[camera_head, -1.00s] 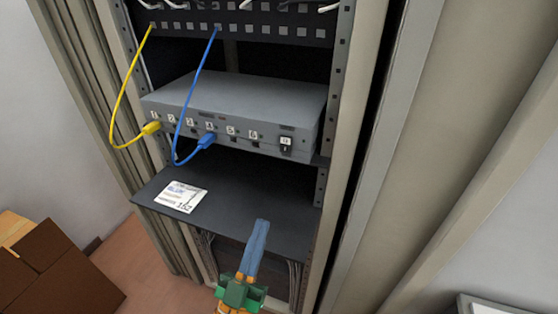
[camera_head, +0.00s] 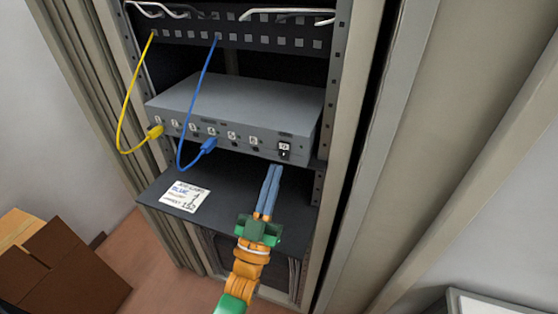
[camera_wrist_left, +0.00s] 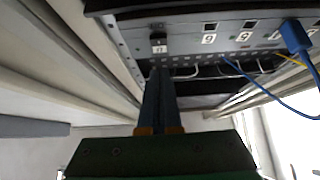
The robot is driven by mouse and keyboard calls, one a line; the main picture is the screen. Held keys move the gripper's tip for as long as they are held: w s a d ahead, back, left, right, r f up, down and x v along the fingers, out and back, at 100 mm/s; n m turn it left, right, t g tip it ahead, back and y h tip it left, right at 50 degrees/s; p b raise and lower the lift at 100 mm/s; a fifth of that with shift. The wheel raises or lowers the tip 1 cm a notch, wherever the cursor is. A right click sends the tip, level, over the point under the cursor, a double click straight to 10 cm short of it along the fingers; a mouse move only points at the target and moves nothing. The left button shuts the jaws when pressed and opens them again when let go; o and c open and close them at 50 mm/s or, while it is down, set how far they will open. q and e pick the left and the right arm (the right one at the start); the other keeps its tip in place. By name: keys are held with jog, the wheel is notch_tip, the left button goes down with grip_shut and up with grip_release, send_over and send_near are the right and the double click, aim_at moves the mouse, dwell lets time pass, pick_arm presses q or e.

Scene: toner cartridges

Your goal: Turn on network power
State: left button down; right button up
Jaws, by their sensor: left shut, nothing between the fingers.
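The grey network box (camera_head: 235,105) sits on a rack shelf, with numbered ports along its front. A black switch (camera_head: 284,149) with a white label is at the right end of that front; it also shows in the left wrist view (camera_wrist_left: 158,46). My left gripper (camera_head: 273,168) is shut and empty, its two blue fingers together. Its tips are just below the switch and a little left of it in the head view. In the left wrist view the fingertips (camera_wrist_left: 160,70) point at the switch. I cannot tell whether they touch it. My right gripper is not in view.
A yellow cable (camera_head: 119,120) and a blue cable (camera_head: 196,105) run from the upper panel (camera_head: 270,40) to the box's ports. A printed card (camera_head: 186,196) lies on the dark shelf (camera_head: 230,200) below. Rack posts stand on both sides. A cardboard box (camera_head: 70,270) is at lower left.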

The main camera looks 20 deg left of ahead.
aim_at(284, 152)
pick_arm(q)
jog(key=shift+w+f, duration=0.2)
jog(key=shift+w, duration=0.7)
jog(key=shift+w+f, duration=0.2)
jog(key=shift+w, duration=0.7)
